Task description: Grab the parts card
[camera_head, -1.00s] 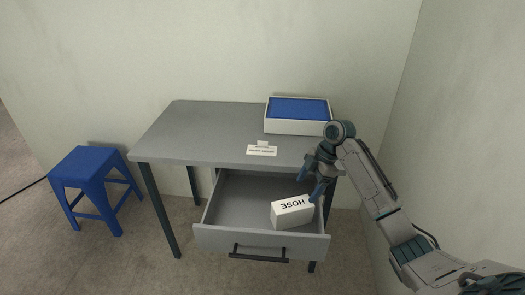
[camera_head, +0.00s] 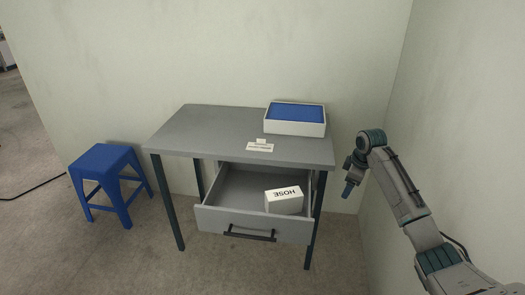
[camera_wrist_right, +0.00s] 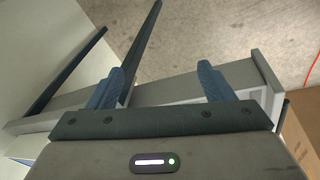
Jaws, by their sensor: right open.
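A small white card with dark print (camera_head: 260,147) lies on the grey table (camera_head: 200,132) near its front edge, with a small white tab at its back; its print is too small to read. My right gripper (camera_head: 350,180) is to the right of the table, apart from the card, pointing down. In the right wrist view its two blue fingers (camera_wrist_right: 158,82) are spread with nothing held between them. The card is not seen in that view. My left gripper is not in view.
The table's drawer (camera_head: 250,224) is pulled open, with a white box marked HOSE (camera_head: 284,201) inside. A white tray with a blue inside (camera_head: 295,131) stands at the table's back right. A blue stool (camera_head: 105,175) stands left. Walls close the back and right.

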